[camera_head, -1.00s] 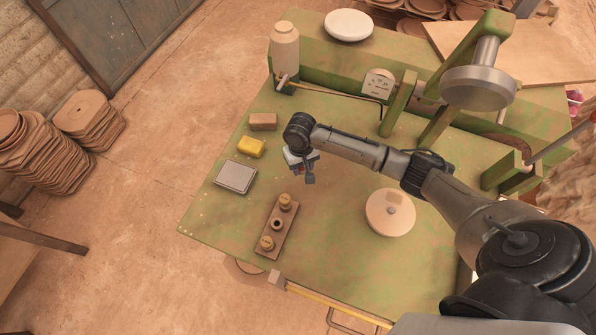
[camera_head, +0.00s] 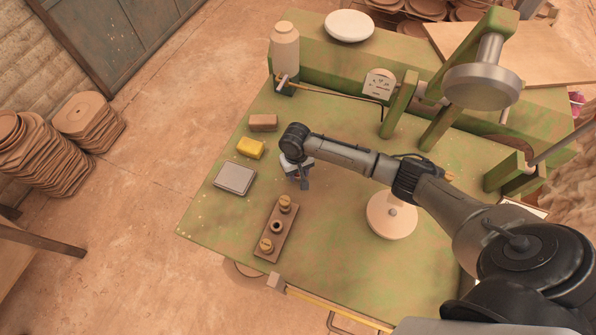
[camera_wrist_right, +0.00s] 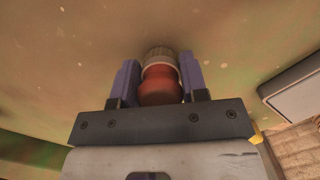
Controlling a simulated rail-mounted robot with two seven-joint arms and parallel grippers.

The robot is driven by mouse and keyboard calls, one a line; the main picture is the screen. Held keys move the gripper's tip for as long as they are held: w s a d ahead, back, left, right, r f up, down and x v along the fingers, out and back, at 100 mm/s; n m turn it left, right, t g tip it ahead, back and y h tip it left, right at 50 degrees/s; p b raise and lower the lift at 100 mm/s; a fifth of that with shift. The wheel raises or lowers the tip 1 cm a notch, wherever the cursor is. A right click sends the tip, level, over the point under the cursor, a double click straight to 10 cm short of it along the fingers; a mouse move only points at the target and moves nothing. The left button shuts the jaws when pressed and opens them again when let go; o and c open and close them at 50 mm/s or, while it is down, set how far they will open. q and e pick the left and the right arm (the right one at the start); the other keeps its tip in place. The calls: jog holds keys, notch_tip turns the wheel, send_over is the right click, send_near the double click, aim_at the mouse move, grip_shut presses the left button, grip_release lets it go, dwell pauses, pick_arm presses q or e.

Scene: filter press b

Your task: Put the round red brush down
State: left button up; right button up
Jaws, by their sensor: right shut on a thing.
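My right gripper (camera_wrist_right: 160,85) is shut on the round red brush (camera_wrist_right: 161,82), with one finger on each side of its red body. The brush's pale bristle end points away from the gripper toward the green table. I cannot tell whether the bristles touch the table. My left gripper is not in view.
A grey flat box (camera_head: 234,178), a yellow sponge (camera_head: 250,148) and a brown block (camera_head: 263,122) lie left of the gripper. A wooden holder (camera_head: 276,228) with brass knobs is in front. A round pale disc (camera_head: 391,222) is to the right. The front middle of the table is clear.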

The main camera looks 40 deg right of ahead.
jog(key=shift+f, duration=0.15)
jog(key=o, duration=0.8)
jog(key=shift+o, duration=0.2)
jog(key=r, duration=0.3)
jog(key=w+r+p, duration=0.1)
jog(key=r, duration=0.6)
jog(key=shift+w+d+r+p, duration=0.15)
jog(key=shift+r+p, duration=0.25)
jog(key=shift+r, duration=0.75)
